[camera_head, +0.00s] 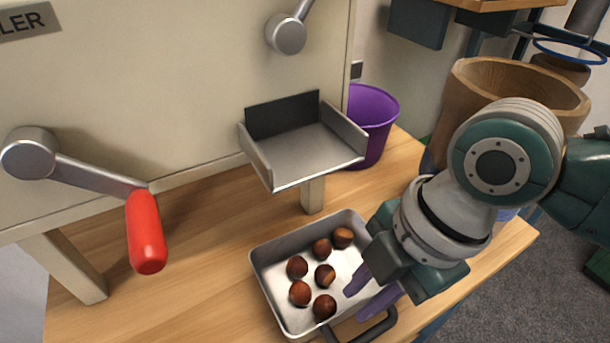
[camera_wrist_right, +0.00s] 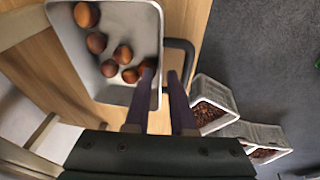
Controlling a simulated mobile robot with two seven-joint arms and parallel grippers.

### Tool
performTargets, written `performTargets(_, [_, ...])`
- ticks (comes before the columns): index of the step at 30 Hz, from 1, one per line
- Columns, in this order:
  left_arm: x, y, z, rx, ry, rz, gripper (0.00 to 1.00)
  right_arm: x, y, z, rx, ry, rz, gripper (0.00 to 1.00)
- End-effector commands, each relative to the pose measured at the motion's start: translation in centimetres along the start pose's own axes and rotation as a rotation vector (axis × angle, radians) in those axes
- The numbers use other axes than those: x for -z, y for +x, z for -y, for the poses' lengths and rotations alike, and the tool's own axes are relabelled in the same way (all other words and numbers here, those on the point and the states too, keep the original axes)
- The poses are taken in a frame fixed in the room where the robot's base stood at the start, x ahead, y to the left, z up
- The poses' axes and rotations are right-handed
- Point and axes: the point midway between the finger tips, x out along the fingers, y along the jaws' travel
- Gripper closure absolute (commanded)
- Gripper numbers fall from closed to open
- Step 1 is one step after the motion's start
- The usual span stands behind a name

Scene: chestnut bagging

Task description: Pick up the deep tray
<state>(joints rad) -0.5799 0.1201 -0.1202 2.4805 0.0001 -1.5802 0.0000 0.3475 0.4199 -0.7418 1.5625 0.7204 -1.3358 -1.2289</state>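The deep tray (camera_head: 268,262) is a grey metal pan on the wooden table, holding several brown chestnuts (camera_head: 297,267). It also shows in the right wrist view (camera_wrist_right: 143,28). A dark handle (camera_head: 380,328) sticks out from its near right side and shows in the right wrist view (camera_wrist_right: 188,52). My right gripper (camera_head: 362,297) is at this side, with purple fingers apart. In the right wrist view its fingers (camera_wrist_right: 163,75) stand on either side of the tray wall, one inside and one beside the handle. Contact cannot be told. My left gripper is out of view.
A large cream machine with a metal chute (camera_head: 310,150) and red-handled crank (camera_head: 147,232) stands behind the tray. A purple bucket (camera_head: 372,120) and wooden barrel (camera_head: 520,85) are farther back. Boxes of chestnuts (camera_wrist_right: 212,105) show below the table edge.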

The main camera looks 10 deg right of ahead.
Motion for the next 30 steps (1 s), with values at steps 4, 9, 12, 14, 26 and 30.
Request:
performTargets(4, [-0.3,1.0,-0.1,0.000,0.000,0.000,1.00,0.0,2.8,0.3,0.004,0.002,-0.002,0.78])
performTargets(9, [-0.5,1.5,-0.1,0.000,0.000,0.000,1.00,0.0,4.5,0.3,0.002,0.002,0.000,0.78])
performTargets(12, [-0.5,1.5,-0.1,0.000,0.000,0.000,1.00,0.0,4.6,0.2,0.000,0.000,0.000,0.78])
performTargets(14, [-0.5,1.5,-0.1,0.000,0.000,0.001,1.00,0.0,4.5,0.2,0.000,0.000,0.000,0.78])
performTargets(26, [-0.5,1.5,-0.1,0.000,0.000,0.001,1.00,0.0,4.5,0.2,0.001,0.001,0.001,1.00])
performTargets(30, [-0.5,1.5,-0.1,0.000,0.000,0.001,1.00,0.0,4.5,0.2,0.001,0.001,0.000,1.00])
